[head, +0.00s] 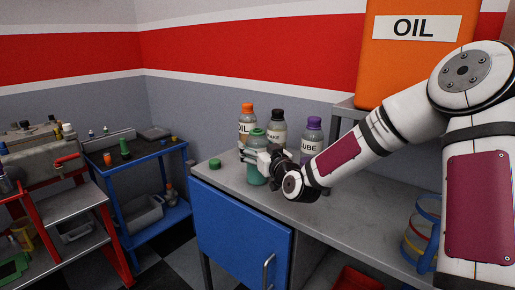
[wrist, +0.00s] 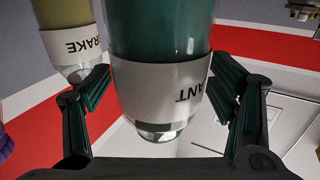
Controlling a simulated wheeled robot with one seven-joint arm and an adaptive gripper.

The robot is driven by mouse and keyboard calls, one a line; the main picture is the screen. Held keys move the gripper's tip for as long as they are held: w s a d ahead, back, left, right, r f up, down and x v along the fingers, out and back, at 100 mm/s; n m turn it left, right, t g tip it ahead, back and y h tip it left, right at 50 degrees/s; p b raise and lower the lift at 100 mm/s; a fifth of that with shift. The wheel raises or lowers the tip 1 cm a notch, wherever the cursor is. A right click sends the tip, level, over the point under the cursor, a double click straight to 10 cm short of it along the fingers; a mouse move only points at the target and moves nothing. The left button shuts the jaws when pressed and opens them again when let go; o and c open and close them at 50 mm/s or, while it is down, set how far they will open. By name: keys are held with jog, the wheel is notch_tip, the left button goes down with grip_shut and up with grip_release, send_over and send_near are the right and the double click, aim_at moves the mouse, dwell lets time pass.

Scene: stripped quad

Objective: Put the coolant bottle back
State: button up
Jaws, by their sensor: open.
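The coolant bottle (head: 257,174), teal with a green cap, stands upright on the grey counter (head: 225,180), near its far left part. In the wrist view the bottle (wrist: 160,35) appears upside down, with the end of its label reading "ANT". My gripper (head: 260,160) reaches the bottle from the right in the head view. In the wrist view my gripper (wrist: 160,112) is open, with one finger on each side of the bottle. Gaps show between fingers and bottle. The gripper hides part of the bottle in the head view.
Behind stand an orange-capped oil bottle (head: 246,116), a black-capped brake bottle (head: 276,130) and a purple-capped lube bottle (head: 312,137). The brake bottle (wrist: 68,30) is close to one finger in the wrist view. A green cap (head: 214,163) lies at the counter's left.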

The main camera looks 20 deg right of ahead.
jog(key=s+f+g, duration=0.1)
jog(key=s, duration=0.3)
jog(key=s+f+n+g+p, duration=0.1)
jog(key=s, duration=0.4)
jog(key=s+f+n+g, duration=0.1)
jog(key=s+g, duration=0.1)
jog(key=s, duration=0.3)
jog(key=shift+s+a+f+h, duration=0.1)
jog(key=shift+f+h, duration=0.2)
jog(key=shift+f, duration=0.05)
jog(key=s+r+m+g+h, duration=0.1)
jog(key=s+g, duration=0.5)
jog(key=s, duration=1.3)
jog(key=s+r+m+g+h, duration=0.1)
jog(key=s+r+m+g, duration=0.2)
jog(key=s, duration=1.7)
jog(key=r+g, duration=0.1)
jog(key=g, duration=0.2)
jog(key=shift+d+r+g+h, duration=0.25)
jog(key=shift+r+g+h, duration=0.05)
jog(key=shift+w, duration=0.1)
